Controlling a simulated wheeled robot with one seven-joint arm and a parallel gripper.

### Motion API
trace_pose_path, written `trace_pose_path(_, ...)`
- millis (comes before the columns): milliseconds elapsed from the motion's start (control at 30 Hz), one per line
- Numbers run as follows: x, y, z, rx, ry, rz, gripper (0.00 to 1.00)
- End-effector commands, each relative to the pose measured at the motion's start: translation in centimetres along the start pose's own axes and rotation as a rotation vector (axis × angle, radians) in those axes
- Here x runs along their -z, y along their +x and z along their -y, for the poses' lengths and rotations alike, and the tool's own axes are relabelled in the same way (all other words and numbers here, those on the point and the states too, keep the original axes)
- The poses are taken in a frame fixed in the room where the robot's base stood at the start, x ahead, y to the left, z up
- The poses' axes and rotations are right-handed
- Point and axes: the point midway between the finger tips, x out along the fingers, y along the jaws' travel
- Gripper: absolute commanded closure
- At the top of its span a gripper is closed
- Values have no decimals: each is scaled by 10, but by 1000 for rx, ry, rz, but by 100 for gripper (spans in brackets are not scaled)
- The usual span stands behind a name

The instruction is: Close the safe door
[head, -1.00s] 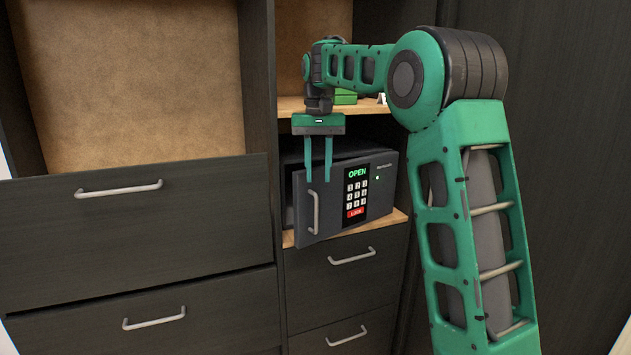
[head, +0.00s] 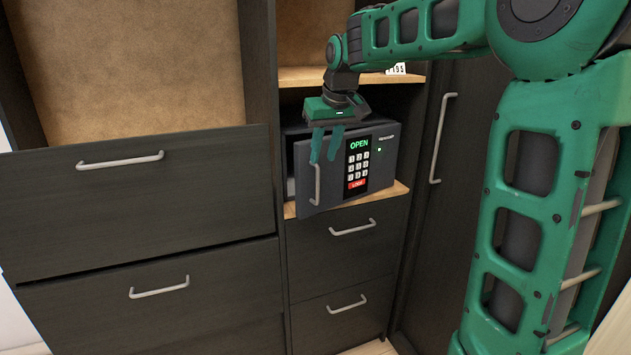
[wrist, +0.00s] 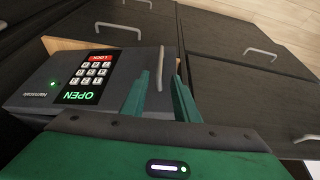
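The dark grey safe (head: 294,150) sits in a cabinet compartment. Its door (head: 330,190) is ajar, with a gap showing at its left side. The door carries a keypad (head: 358,170), a lit green OPEN display and a grey vertical handle (head: 317,185). My gripper (head: 325,158) is in front of the door's upper left part, pointing down, with its two green fingers apart. In the wrist view, the fingers (wrist: 160,95) are close to the handle (wrist: 161,68) and nothing shows held between them. I cannot tell whether a finger touches the door.
Drawers with bar handles lie below the safe (head: 352,227) and at the left (head: 120,161). A wooden shelf (head: 300,76) is just above the compartment. A tall dark door with a long handle (head: 440,138) stands to the right.

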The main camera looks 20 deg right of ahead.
Motion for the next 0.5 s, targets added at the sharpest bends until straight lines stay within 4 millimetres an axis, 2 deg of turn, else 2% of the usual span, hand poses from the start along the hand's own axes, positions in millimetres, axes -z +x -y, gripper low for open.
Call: trace_pose_path(500,-1,82,0,0,2,5,72)
